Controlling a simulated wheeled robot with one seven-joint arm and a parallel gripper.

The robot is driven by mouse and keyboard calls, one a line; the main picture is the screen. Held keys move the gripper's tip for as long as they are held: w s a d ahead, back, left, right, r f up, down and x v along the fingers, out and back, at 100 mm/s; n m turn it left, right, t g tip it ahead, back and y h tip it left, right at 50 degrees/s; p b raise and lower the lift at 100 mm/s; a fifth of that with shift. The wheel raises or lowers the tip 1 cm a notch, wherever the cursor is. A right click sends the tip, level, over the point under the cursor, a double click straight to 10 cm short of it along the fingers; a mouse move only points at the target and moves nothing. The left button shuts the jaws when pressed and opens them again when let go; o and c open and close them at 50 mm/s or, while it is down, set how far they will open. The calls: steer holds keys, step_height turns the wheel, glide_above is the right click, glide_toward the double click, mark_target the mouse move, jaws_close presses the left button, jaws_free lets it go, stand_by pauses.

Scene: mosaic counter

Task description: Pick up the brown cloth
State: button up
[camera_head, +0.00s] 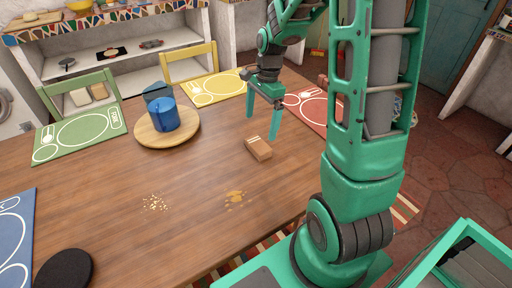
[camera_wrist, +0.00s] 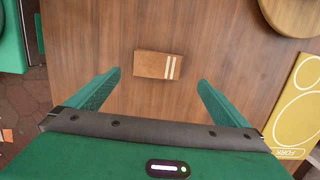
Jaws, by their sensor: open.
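The brown cloth (camera_head: 258,149) is a small folded block with pale stripes near one end. It lies on the wooden table near the right edge. It also shows in the wrist view (camera_wrist: 152,65), a little beyond the fingertips and between their lines. My gripper (camera_head: 262,128) is open and empty, with its green fingers pointing down above the table just behind the cloth in the head view. In the wrist view my gripper (camera_wrist: 158,76) has its two fingers wide apart. The fingers do not appear to touch the cloth.
A blue pot (camera_head: 164,115) stands on a round wooden board (camera_head: 140,132). Yellow (camera_head: 218,88), green (camera_head: 80,132) and red (camera_head: 318,112) placemats lie along the edges. Crumbs (camera_head: 155,203) and a yellowish spill (camera_head: 234,197) are in front. The table around the cloth is clear.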

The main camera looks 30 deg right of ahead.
mark_target(258, 143)
steer(key=shift+a+f, duration=0.15)
steer(key=shift+f, duration=1.45)
steer(key=shift+a+f, duration=0.2)
steer(key=shift+f, duration=1.35)
steer(key=shift+a+f, duration=0.15)
steer(key=shift+f, duration=1.45)
steer(key=c, duration=1)
steer(key=shift+r, duration=0.1)
steer(key=shift+r, duration=0.5)
steer(key=r, duration=0.2)
steer(key=a+r, duration=0.1)
steer(key=shift+s+a+r, duration=0.1)
steer(key=shift+s+r, duration=0.1)
steer(key=shift+r, duration=0.2)
steer(key=s+a+r, duration=0.1)
steer(key=a+r, duration=0.1)
steer(key=a, duration=0.1)
steer(key=s+a+r, duration=0.1)
steer(key=a+r, duration=0.1)
steer(key=a, duration=0.1)
steer(key=s+a+r, duration=0.1)
steer(key=a+r, duration=0.1)
steer(key=a, duration=0.1)
steer(key=shift+s+a, duration=0.25)
steer(key=shift+a, duration=0.15)
